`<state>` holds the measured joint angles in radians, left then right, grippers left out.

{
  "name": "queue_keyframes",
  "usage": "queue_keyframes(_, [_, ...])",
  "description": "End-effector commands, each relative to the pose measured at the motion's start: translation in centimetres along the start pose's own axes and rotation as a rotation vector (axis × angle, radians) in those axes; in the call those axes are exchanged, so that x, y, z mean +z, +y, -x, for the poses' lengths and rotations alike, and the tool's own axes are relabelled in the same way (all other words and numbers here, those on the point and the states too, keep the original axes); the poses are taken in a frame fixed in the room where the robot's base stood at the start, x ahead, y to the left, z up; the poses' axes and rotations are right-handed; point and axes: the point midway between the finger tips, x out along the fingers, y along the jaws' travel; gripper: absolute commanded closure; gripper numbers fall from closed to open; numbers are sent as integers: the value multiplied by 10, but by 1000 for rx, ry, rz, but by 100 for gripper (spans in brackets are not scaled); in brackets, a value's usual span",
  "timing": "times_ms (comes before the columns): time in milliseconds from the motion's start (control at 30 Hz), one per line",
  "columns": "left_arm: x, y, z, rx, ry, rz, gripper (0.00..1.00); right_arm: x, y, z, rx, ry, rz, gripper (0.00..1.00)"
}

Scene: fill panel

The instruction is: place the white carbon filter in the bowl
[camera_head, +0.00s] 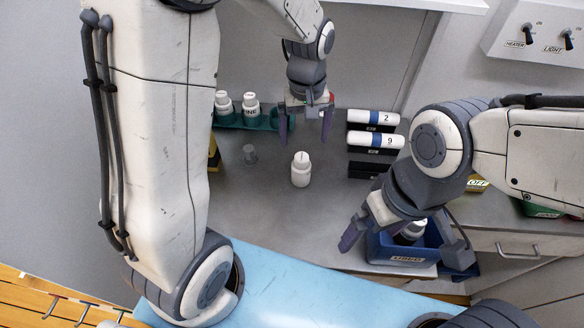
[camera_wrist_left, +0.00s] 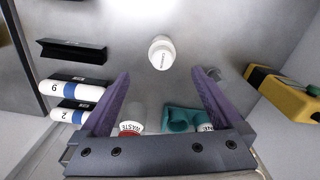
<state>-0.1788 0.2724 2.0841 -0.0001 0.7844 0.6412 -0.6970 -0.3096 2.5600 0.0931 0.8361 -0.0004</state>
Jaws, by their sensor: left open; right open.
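In the left wrist view the filter sits just beyond the spread purple fingertips (camera_wrist_left: 158,78). My right gripper (camera_head: 408,254) is open over a blue bin (camera_head: 376,248), which holds a white bottle (camera_head: 413,230). I cannot make out a bowl for certain.
A small grey cup-like piece (camera_head: 250,154) stands left of the filter. A green rack (camera_head: 229,120) holds white bottles at the back left. A yellow-black object (camera_wrist_left: 285,95) stands at the side.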

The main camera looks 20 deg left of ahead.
Motion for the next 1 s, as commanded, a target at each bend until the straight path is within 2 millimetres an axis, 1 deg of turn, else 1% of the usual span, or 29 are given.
queue_keyframes(33, [1, -2, -9, -5, -7, 1, 0, 0, 0, 2, 0, 0, 0, 1])
queue_keyframes(100, [1, -2, -20, -4, -5, 2, 0, 0, 0, 2, 0, 0, 0, 1])
queue_keyframes(200, [0, -3, -32, -3, -4, 2, 0, 0, 0, 3, 0, 0, 0, 1])
queue_keyframes(367, [0, -3, -42, -3, -4, 0, 0, 0, 0, 5, 0, 0, 0, 1])
queue_keyframes(533, [0, -4, -67, -5, -7, 0, 0, -1, -1, 13, 0, 0, 0, 1])
queue_keyframes(633, [0, -4, -81, -3, -4, -1, 0, -1, -1, 13, 0, 0, 0, 1])
queue_keyframes(767, [-1, -4, -89, -1, -2, -1, 0, -1, -1, 13, 0, 0, 0, 1])
queue_keyframes(967, [-1, -4, -90, 0, -1, -1, 0, -1, -1, 13, 0, 0, 0, 1])
queue_keyframes(1000, [-1, -4, -90, 0, -1, -1, 12, -1, -1, 13, 0, 0, 0, 1])
